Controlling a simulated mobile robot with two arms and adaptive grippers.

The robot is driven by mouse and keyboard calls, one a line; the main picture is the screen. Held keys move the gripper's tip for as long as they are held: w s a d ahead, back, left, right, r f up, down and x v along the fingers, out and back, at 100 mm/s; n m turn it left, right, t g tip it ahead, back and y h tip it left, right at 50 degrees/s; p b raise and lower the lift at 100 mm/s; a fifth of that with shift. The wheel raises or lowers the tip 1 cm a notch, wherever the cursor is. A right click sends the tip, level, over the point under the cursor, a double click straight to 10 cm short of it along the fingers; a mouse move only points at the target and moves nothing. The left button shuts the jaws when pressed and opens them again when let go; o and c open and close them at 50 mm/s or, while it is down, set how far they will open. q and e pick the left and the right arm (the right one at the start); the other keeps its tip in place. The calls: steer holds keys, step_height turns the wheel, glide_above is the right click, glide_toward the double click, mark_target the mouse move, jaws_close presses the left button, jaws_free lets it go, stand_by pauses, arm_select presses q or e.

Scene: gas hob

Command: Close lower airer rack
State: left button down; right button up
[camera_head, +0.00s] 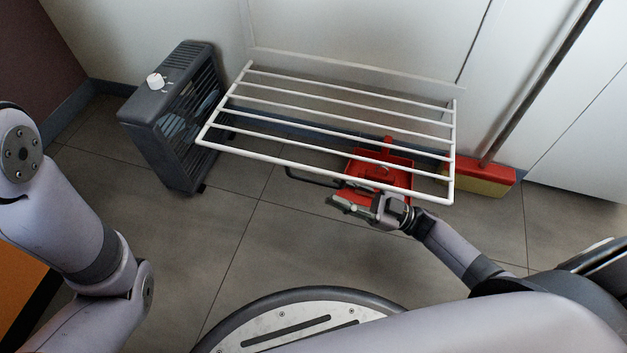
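The lower airer rack (325,155) is a white wire frame with several parallel bars. It is folded out from the white wall panel, roughly level above the floor. My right gripper (347,206) is at the rack's front bar, right of its middle, on the near side. It looks very close to the bar, but I cannot tell whether it touches. The finger gap is not clear. My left arm shows at the left edge, with its gripper out of view.
A dark grey heater (165,130) stands left of the rack. A red dustpan (400,180) lies under the rack's right part. A red and yellow broom (480,178) leans at the right. Tiled floor in front is clear.

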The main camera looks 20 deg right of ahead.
mark_target(321, 184)
steer(key=b+x, duration=0.1)
steer(key=x, duration=0.6)
steer(key=shift+a+b, duration=0.1)
steer(key=shift+b, duration=0.25)
steer(key=shift+c, duration=0.5)
jaws_close()
